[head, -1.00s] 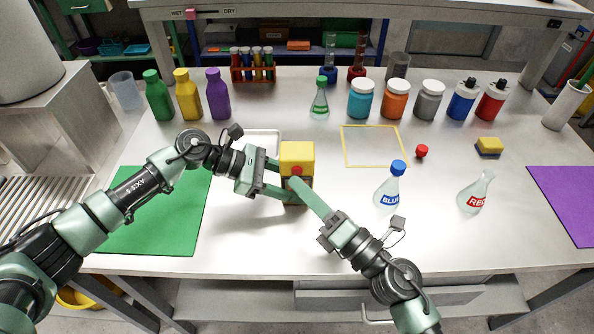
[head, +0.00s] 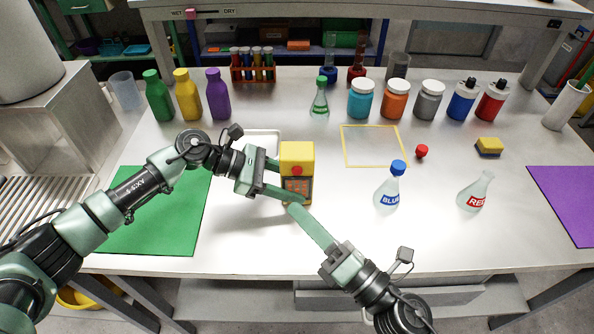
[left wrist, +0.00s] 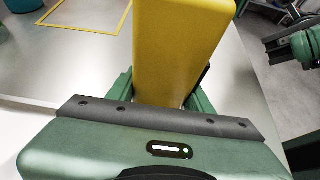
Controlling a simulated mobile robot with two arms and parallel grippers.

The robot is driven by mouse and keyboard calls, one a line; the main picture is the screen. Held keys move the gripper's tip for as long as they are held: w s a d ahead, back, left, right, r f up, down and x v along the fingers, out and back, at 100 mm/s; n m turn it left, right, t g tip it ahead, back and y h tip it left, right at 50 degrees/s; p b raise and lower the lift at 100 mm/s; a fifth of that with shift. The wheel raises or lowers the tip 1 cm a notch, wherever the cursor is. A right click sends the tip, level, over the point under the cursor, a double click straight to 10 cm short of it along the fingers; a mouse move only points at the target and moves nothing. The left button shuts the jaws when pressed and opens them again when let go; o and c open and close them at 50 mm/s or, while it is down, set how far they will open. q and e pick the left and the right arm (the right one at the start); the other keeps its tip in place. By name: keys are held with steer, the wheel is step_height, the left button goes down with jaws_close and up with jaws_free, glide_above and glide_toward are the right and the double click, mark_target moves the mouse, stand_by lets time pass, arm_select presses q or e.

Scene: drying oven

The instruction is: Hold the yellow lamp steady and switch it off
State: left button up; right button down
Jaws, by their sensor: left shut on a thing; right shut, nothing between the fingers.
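The yellow lamp (head: 297,152) stands upright on the white table, with a red button on its upper front and a dark grid panel that looks orange below it. My left gripper (head: 284,186) is shut on the lamp from its left side. The lamp also fills the upper middle of the left wrist view (left wrist: 183,45), between the green fingers. My right gripper (head: 294,208) is shut and empty, its fingertips just in front of the lamp's lower part, below the red button. I cannot tell whether the fingertips touch the lamp.
A flask labelled BLUE (head: 388,190) and a flask labelled RED (head: 475,192) stand to the right. A white tray (head: 262,136) lies behind my left gripper. A green mat (head: 165,235) lies left, a purple mat (head: 570,200) far right. Bottles and jars line the back.

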arm_select(q)
steer(key=o, duration=1.1)
steer(key=shift+c, duration=0.2)
